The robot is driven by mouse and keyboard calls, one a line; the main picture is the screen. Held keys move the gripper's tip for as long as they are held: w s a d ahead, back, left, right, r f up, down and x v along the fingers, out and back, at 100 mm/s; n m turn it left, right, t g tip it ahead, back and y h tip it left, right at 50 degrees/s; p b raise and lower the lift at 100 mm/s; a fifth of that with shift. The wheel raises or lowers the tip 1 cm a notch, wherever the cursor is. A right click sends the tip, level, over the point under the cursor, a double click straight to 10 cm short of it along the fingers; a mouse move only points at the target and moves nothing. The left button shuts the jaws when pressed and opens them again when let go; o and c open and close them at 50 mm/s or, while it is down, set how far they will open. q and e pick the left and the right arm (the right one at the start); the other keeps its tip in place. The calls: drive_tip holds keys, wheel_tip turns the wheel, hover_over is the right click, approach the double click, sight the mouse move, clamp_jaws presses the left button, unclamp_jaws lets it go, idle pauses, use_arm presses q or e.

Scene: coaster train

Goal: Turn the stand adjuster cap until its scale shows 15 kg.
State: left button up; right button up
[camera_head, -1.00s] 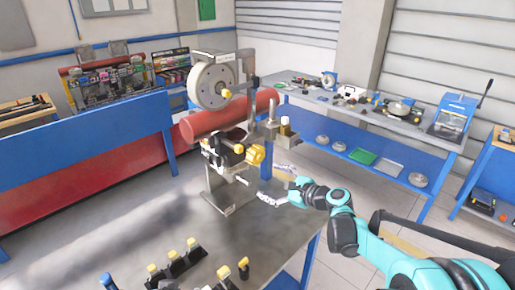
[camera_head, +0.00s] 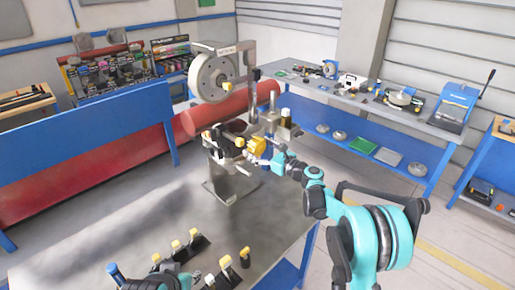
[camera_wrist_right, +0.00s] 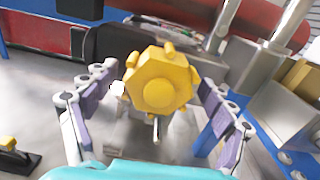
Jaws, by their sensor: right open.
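A yellow faceted cap (camera_head: 257,144), which looks like the stand adjuster cap, sits on the side of the machine on the metal table. The right wrist view shows the cap (camera_wrist_right: 162,88) nearly end-on, with a round boss in its middle. My right gripper (camera_head: 264,157) is open in front of it. In the wrist view the fingers of the right gripper (camera_wrist_right: 156,90) spread to either side of the cap, with gaps visible. No scale or 15 kg mark is readable. Part of my left arm shows at the bottom edge; its gripper (camera_head: 194,279) is small and unclear.
The machine carries a large grey wheel (camera_head: 213,78) above and posts close to the right of the cap. Yellow-topped black holders (camera_head: 186,248) stand at the table's front. A blue-framed bench (camera_head: 365,107) with tools is behind right. The table (camera_head: 105,242) has bare room at left.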

drive_tip(key=shift+a, duration=0.1)
drive_tip(key=c, duration=1.2)
drive_tip(key=shift+o, duration=0.2)
